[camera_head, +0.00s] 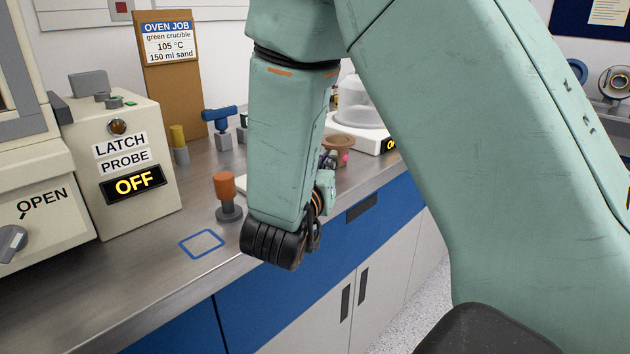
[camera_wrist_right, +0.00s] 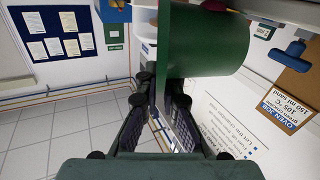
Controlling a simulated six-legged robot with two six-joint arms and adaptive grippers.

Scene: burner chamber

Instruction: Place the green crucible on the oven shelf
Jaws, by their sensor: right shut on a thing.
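The green crucible (camera_wrist_right: 215,40) is a dark green cylinder, large at the top of the right wrist view. My right gripper (camera_wrist_right: 160,88) is shut on its near left edge, with its black fingers on either side; the exact contact is partly hidden. In the head view my right forearm and wrist hide most of this gripper, and I cannot make out the crucible there. The cream oven (camera_head: 28,165) stands at the far left, with a knob (camera_head: 12,242) beside the word OPEN. Its shelf is not visible. My left gripper is not in view.
A latch probe box (camera_head: 122,185) reading OFF stands beside the oven. An orange-topped post (camera_head: 227,195) and a blue outlined square (camera_head: 202,243) are on the steel bench. A brown pot (camera_head: 341,150) and a white appliance (camera_head: 368,133) are farther back.

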